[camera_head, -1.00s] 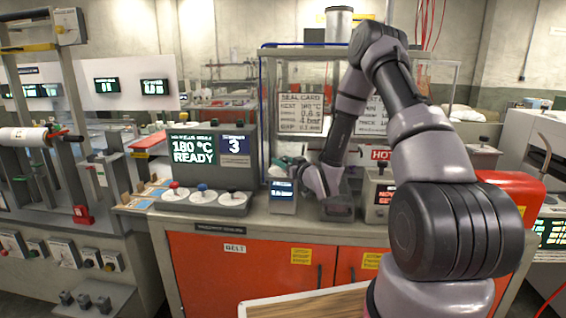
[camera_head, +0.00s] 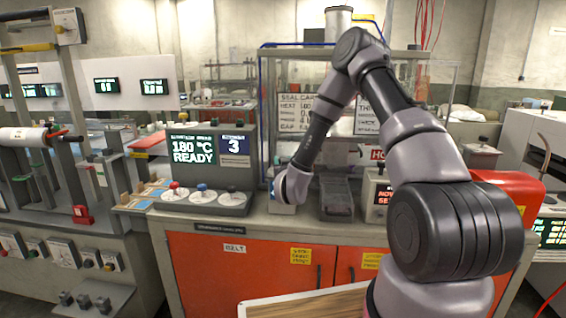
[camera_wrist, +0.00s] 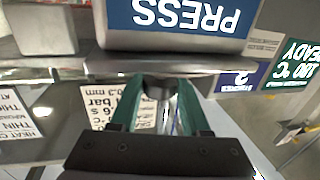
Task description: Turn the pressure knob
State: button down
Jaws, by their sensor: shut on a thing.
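The press unit (camera_head: 282,209) is a small grey box on the bench, mostly hidden behind my wrist in the head view. In the wrist view its blue label reading PRESS (camera_wrist: 186,14) appears upside down at the top. A dark round knob (camera_wrist: 158,82) shows just beneath the unit's edge, between the green fingers of my gripper (camera_wrist: 157,95). My gripper is shut on this knob. In the head view my gripper's fingertips are hidden by the wrist. The knob's turn position cannot be read.
A dial panel (camera_head: 203,198) with red, blue and black knobs stands to the left, under a screen (camera_head: 193,149) reading 180 °C READY. Posted cards (camera_head: 301,112) hang behind.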

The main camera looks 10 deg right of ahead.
jog(key=shift+c, duration=1.9)
grip_release()
jog(key=s+a, duration=0.1)
jog(key=s, duration=0.9)
jog(key=shift+s, duration=0.4)
